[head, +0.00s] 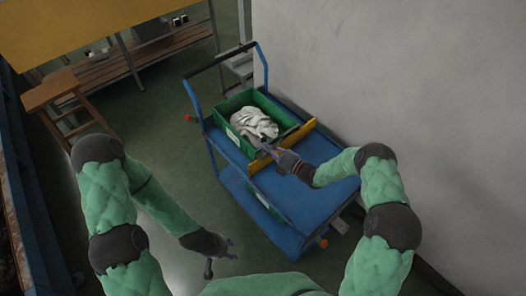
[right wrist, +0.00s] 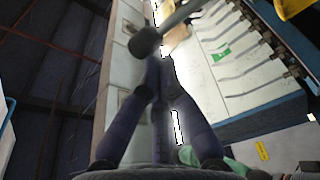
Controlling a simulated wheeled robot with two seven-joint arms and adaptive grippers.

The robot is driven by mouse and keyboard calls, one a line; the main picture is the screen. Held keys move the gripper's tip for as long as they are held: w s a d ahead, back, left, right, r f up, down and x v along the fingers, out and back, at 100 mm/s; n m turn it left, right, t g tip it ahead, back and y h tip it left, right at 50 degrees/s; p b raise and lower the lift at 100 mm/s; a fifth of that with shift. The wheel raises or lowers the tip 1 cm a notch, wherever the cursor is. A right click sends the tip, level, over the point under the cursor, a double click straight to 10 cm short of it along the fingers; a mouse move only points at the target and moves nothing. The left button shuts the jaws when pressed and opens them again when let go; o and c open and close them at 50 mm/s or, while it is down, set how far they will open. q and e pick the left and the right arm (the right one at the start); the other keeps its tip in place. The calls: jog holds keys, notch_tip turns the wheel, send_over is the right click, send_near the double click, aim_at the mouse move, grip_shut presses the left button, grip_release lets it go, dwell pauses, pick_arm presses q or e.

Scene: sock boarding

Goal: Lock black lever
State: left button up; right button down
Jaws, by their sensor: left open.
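A short black lever (head: 208,269) with a round end stands near the bottom of the head view. My left gripper (head: 229,250) is open just to the upper right of it; I cannot tell whether they touch. My right gripper (head: 265,150) is over the blue cart, in front of the green bin. Its fingers meet at their tips in the right wrist view (right wrist: 154,66), with nothing visible between them. A dark round knob on a grey rod (right wrist: 146,42) shows just past those tips; I cannot tell whether it is the same lever.
The blue cart (head: 318,186) carries a green bin (head: 223,109) of whitish cloth (head: 253,123). A yellow bar (head: 300,132) lies at the bin's near side. A pale wall (head: 400,85) stands close on the right. A wooden stool (head: 52,90) is at the left. Floor left of the cart is clear.

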pick_arm(q)
jog(key=shift+f+b, duration=0.45)
jog(key=shift+f, duration=0.05)
pick_arm(e)
jog(key=shift+w+d+f+m+t, duration=0.15)
jog(key=shift+w+d+m, duration=0.3)
jog(key=shift+d+m, duration=0.25)
jog(key=shift+w+d+f+m+t, duration=0.15)
jog(key=shift+w+d+m, duration=0.3)
jog(key=shift+m, duration=0.35)
jog(key=shift+d, duration=0.1)
pick_arm(q)
jog(key=shift+r, duration=0.15)
pick_arm(e)
jog(key=shift+s+r, duration=0.1)
jog(key=shift+r, duration=0.05)
pick_arm(q)
jog(key=p+v, duration=0.4)
jog(key=shift+r, duration=0.15)
pick_arm(e)
jog(key=s+d, duration=0.6)
jog(key=s, duration=0.3)
jog(key=shift+s+r, duration=0.3)
jog(key=shift+s, duration=0.1)
pick_arm(q)
jog(key=shift+d, duration=0.1)
